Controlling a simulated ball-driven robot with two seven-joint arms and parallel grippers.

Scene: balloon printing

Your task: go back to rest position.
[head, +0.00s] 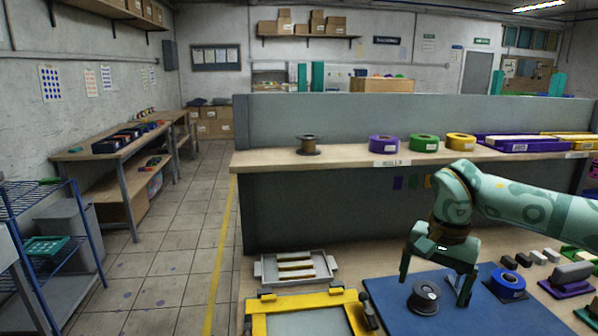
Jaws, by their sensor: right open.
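My right gripper (437,285) comes in from the right and points down over the blue mat (400,320). Its two fingers are spread wide apart. A dark spool (424,299) stands on the mat between or just in front of the fingers, and I cannot tell whether they touch it. The fingers are not closed on it. My left gripper is not in view.
A yellow frame (305,302) and a grey tray (262,271) lie to the left. A shelf (345,154) with rolls stands behind. The tiled aisle (175,260) is clear.

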